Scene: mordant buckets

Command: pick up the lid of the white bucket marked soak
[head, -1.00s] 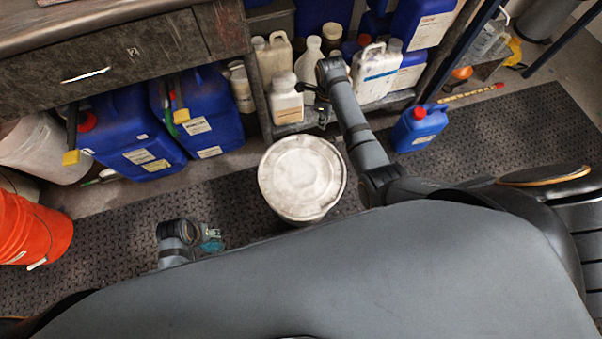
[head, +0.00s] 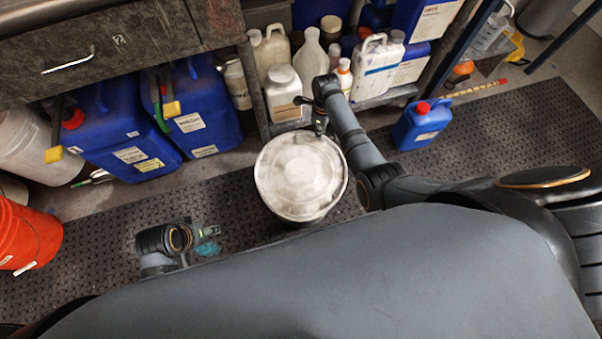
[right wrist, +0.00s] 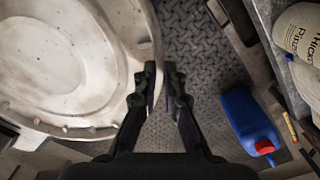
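The white bucket, seen from above in the head view, is covered by a round, stained off-white lid (head: 300,176) and stands on the floor mat. No soak marking is readable. The lid's raised rim (right wrist: 80,50) fills the left of the right wrist view. My right gripper (head: 318,118) is at the far right edge of the lid.
Several bottles and jugs (head: 283,92) crowd the low shelf just beyond the bucket. A small blue jug (head: 421,125) with a red cap stands on the floor to the right. Large blue canisters (head: 125,135) and an orange bucket (head: 25,236) are left.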

